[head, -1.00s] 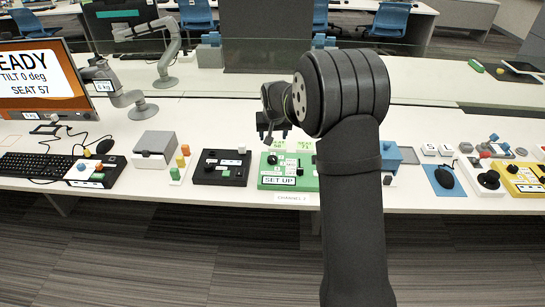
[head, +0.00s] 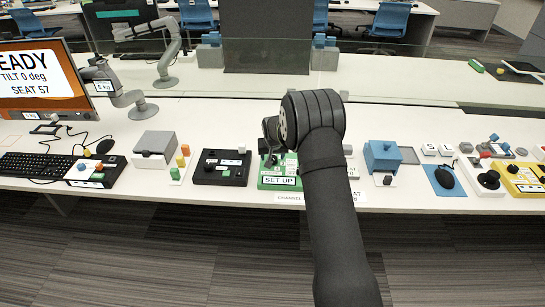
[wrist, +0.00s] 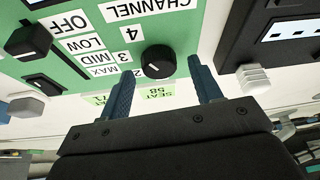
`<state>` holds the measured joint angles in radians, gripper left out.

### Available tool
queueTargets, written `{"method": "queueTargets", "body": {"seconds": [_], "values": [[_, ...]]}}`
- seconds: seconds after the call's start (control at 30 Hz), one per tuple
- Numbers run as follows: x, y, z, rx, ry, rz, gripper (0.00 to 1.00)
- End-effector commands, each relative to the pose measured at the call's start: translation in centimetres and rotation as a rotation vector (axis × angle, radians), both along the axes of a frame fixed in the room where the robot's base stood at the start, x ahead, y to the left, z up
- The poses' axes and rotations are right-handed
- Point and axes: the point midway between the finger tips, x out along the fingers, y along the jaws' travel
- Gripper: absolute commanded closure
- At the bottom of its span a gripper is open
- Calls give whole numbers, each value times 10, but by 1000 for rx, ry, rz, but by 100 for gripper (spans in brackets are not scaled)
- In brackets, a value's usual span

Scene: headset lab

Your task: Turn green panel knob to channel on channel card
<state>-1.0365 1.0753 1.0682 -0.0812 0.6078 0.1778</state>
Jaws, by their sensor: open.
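The green panel (head: 267,184) stands near the table's front edge, partly hidden by my arm in the head view. In the wrist view the green panel (wrist: 185,20) is upside down, with a round black knob (wrist: 158,61) beside the word CHANNEL. The labels 4, 3 and 2 lie near the knob; its exact pointing is hard to tell. My gripper (wrist: 160,67) is open, its two blue fingers apart on either side of the knob in the picture; contact is not clear. In the head view my gripper (head: 271,160) is over the panel.
A black panel (head: 208,180) stands left of the green one. A blue box (head: 382,157) stands to the right. In the wrist view, a black switch (wrist: 30,40) beside OFF is on the green panel, left of the knob.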

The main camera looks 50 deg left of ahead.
Motion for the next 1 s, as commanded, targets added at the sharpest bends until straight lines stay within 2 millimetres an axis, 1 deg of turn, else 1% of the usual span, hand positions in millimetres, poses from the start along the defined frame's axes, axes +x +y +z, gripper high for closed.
{"method": "queueTargets", "body": {"seconds": [0.13,0.4,0.47,0.5,0.63,0.87,1.0], "values": [[2,2,-7,0,0,0,42],[2,2,-7,1,-1,0,42],[2,2,-7,1,-1,0,51],[2,2,-7,1,-1,0,59],[2,2,-7,1,-1,0,85],[2,2,-7,0,0,10,86],[2,2,-7,0,1,48,86]]}}
